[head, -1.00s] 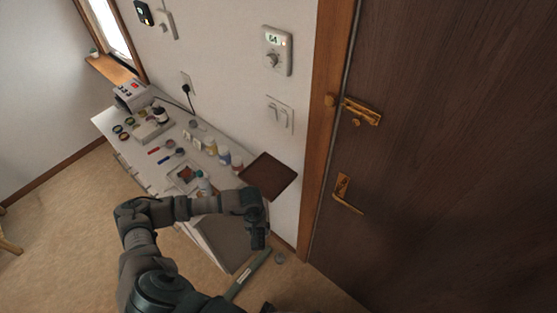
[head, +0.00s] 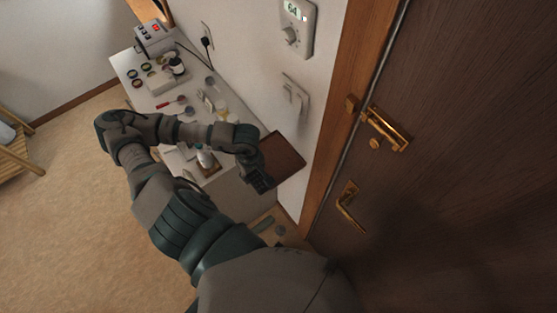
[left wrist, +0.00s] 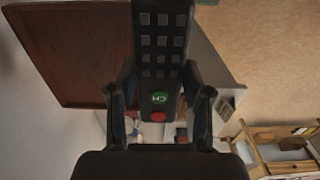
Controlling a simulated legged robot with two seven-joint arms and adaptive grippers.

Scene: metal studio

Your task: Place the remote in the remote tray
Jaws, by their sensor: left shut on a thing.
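A dark remote (left wrist: 162,45) with grey buttons, a green CH button and a red button is between the fingers of my left gripper (left wrist: 160,98) in the left wrist view. The gripper is shut on it. In the head view my left gripper (head: 261,177) is at the lower left edge of the brown remote tray (head: 284,158), overlapping it in the picture. My right gripper is not in view.
The white counter (head: 128,72) holds bottles, small jars and a boxy device (head: 154,40). The wall with a thermostat (head: 297,25) and a wooden door (head: 455,130) with brass handles stands right of the tray. A wooden rack (head: 15,155) is at far left.

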